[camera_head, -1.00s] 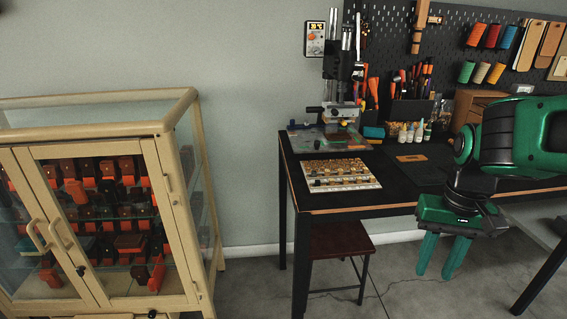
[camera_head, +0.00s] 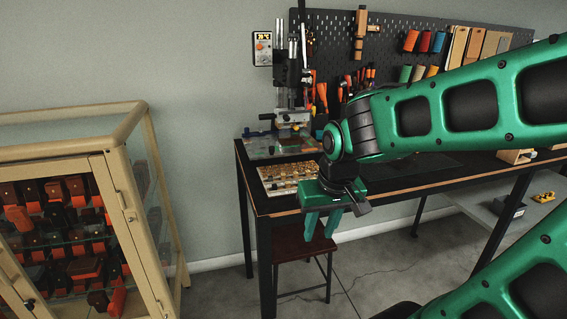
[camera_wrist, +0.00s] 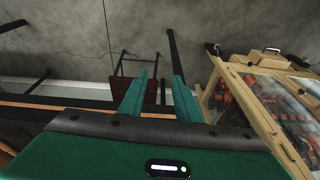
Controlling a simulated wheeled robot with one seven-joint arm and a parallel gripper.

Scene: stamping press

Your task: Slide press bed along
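The stamping press stands at the back left corner of the black table. Its upright column (camera_head: 292,65) rises in front of the wall. Its flat bed (camera_head: 268,147) lies low on the table, with a small brownish piece on it. My gripper (camera_head: 323,224) hangs in front of the table's front edge, to the right of and lower in the picture than the bed, and apart from it. In the wrist view my gripper (camera_wrist: 158,95) shows two green fingers spread apart with nothing between them. The press is not seen in the wrist view.
A tray of small stamps (camera_head: 277,178) lies on the table (camera_head: 405,180) in front of the press, partly behind my gripper. A stool (camera_head: 298,243) stands below. A glass-fronted cabinet (camera_head: 135,195) is at left. A pegboard (camera_head: 335,35) with tools is behind the table.

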